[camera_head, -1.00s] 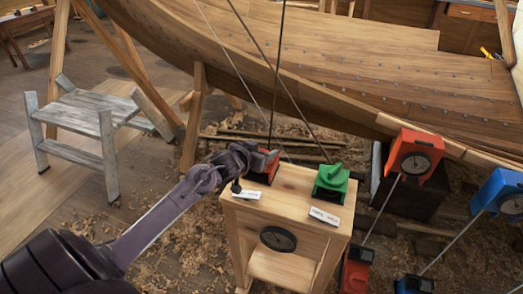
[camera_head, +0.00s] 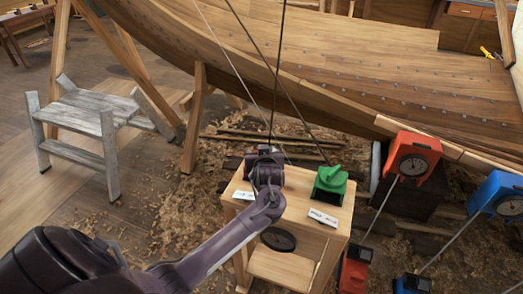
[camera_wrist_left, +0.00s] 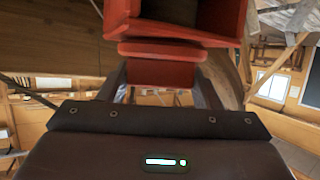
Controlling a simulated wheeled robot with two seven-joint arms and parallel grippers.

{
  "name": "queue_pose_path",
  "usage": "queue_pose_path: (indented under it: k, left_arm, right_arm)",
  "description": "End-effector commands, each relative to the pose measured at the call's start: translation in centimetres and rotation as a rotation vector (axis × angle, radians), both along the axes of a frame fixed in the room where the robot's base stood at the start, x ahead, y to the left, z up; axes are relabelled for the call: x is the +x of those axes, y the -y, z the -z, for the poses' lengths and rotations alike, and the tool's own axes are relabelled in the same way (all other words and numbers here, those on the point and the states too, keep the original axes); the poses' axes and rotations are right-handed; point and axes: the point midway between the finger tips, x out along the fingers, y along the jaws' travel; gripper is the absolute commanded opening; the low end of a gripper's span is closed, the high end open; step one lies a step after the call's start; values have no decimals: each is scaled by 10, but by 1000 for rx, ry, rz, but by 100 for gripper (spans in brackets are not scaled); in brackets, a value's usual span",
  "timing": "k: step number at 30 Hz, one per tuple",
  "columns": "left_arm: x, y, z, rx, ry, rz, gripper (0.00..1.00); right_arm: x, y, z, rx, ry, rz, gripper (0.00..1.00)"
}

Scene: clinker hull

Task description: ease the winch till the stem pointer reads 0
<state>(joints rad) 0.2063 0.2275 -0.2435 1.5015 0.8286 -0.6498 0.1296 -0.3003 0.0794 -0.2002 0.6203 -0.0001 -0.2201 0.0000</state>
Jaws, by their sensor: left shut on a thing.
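My left gripper (camera_head: 265,160) is at the back left of a small wooden stand (camera_head: 300,205). It is shut on the red winch handle, and the gripper and wrist hide most of the red winch in the head view. In the left wrist view the red handle (camera_wrist_left: 163,70) sits between the fingers, below a red box-like part. A green winch (camera_head: 330,181) stands to the right on the same stand. A dark round dial (camera_head: 279,239) is on the stand's front, partly covered by my arm; its reading is too small to tell. My right gripper is not in view.
White label cards (camera_head: 323,217) lie on the stand. Dark lines run up from the stand past the plank hull (camera_head: 330,60). A grey sawhorse (camera_head: 85,125) stands left. Shavings cover the floor.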

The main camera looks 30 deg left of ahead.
Motion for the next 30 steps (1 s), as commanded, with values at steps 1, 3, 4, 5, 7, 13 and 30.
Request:
queue_pose_path:
  k: [1, 3, 4, 5, 7, 13, 30]
  left_arm:
    - [0, 1, -1, -1, -2, -13, 35]
    - [0, 1, 0, -1, -1, -28, 35]
    - [0, 1, 0, -1, 0, -33, 35]
    - [0, 1, 0, -1, 0, -37, 35]
    - [0, 0, 0, -1, -1, -43, 35]
    - [0, 0, 1, 0, 0, -49, 35]
    - [0, 0, 0, 0, 1, -48, 80]
  right_arm:
    - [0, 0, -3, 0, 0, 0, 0]
    - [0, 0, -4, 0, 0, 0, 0]
    - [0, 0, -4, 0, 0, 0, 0]
    - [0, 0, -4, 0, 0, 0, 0]
    - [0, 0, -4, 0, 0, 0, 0]
    - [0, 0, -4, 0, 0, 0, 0]
    - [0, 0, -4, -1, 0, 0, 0]
